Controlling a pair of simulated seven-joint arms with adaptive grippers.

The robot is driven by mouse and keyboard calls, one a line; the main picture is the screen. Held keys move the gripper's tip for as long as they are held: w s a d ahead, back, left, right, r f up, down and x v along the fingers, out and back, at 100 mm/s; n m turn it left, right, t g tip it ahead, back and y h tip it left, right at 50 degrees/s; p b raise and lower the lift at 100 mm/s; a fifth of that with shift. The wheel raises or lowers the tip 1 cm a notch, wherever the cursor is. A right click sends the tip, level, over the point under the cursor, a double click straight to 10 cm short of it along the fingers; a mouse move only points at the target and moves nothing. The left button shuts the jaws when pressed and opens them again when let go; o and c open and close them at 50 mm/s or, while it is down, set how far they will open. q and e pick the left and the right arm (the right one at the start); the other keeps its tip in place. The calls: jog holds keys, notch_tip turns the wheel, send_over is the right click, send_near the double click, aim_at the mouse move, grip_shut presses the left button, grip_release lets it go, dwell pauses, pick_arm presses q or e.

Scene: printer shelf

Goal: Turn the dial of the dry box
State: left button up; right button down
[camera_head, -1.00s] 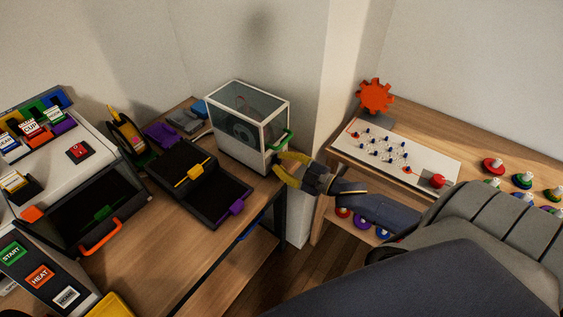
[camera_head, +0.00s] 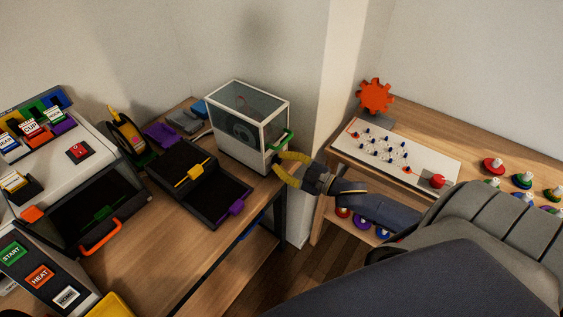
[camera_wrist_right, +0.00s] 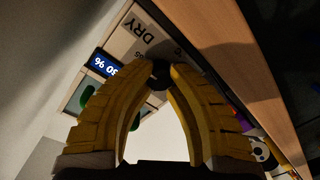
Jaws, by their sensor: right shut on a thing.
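The dry box (camera_head: 222,142) is a white-framed box with clear walls and a green handle (camera_head: 283,141) on its right side. It stands at the back of the left table. My right gripper (camera_head: 276,164) has yellow fingers and is at the lower right face of the box, below the green handle. In the right wrist view its fingers (camera_wrist_right: 161,76) are shut on the small black dial (camera_wrist_right: 161,73), which they partly cover. The box panel there carries the word DRY (camera_wrist_right: 139,36) and a blue display (camera_wrist_right: 106,65), tilted in the view. My left gripper is not in view.
A machine with an orange handle (camera_head: 101,237) stands further left. A wall corner is behind my gripper. The right table holds a white pegboard (camera_head: 440,163) and an orange gear (camera_head: 375,96).

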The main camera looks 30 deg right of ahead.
jog(key=c, duration=1.1)
grip_release()
jog(key=shift+r, duration=0.1)
jog(key=shift+s, duration=0.1)
jog(key=shift+v, duration=5.9)
